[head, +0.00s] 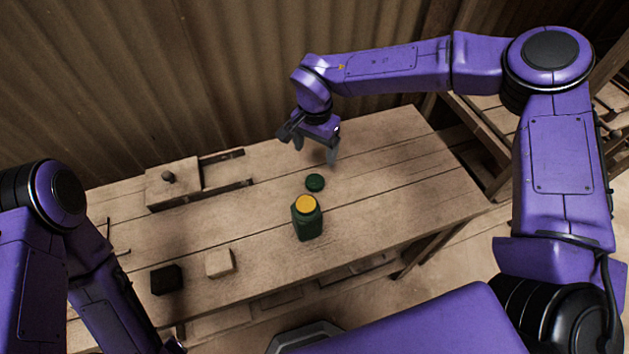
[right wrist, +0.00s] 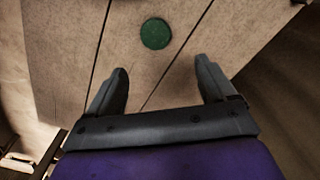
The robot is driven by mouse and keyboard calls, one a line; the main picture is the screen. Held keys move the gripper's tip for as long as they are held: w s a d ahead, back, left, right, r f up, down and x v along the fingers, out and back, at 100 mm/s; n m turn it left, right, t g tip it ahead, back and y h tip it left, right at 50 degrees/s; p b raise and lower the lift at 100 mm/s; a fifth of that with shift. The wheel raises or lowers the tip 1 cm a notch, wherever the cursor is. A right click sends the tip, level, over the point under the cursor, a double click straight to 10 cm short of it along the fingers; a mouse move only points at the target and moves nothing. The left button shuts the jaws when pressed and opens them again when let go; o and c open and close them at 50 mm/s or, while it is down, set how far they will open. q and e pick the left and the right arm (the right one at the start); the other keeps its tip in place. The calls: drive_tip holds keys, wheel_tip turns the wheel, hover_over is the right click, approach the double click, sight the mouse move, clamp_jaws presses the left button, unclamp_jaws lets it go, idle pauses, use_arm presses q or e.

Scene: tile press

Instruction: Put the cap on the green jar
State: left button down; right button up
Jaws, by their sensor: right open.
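The green jar (head: 307,222) stands upright on the wooden table, with a yellow-orange top surface showing and no cap on it. The round dark green cap (head: 315,183) lies on the table just behind the jar. The cap also shows in the right wrist view (right wrist: 156,33), beyond the fingertips. My right gripper (head: 315,152) is open and empty above the table, behind the cap; its two fingers show apart in the right wrist view (right wrist: 160,80). My left arm comes in at the lower left of the head view, and its fingers cannot be made out.
A wooden box (head: 173,186) with a knob and a slotted rail stands at the back left of the table (head: 400,180). A black block (head: 166,279) and a pale wooden block (head: 219,262) lie at the front left. The table's right part is clear. A corrugated wall (head: 150,80) stands behind.

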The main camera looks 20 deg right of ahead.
sight(314, 182)
drive_tip(key=f+p, duration=0.1)
drive_tip(key=f, duration=0.3)
drive_tip(key=shift+s+f, duration=0.2)
drive_tip(key=shift+w+f, duration=0.1)
drive_tip(key=shift+f, duration=0.35)
drive_tip(key=f, duration=0.1)
drive_tip(key=f+p, duration=0.1)
drive_tip(key=f, duration=0.1)
drive_tip(key=s+f+p, duration=0.1)
drive_tip(key=shift+a+f, duration=0.3)
drive_tip(key=shift+f, duration=0.3)
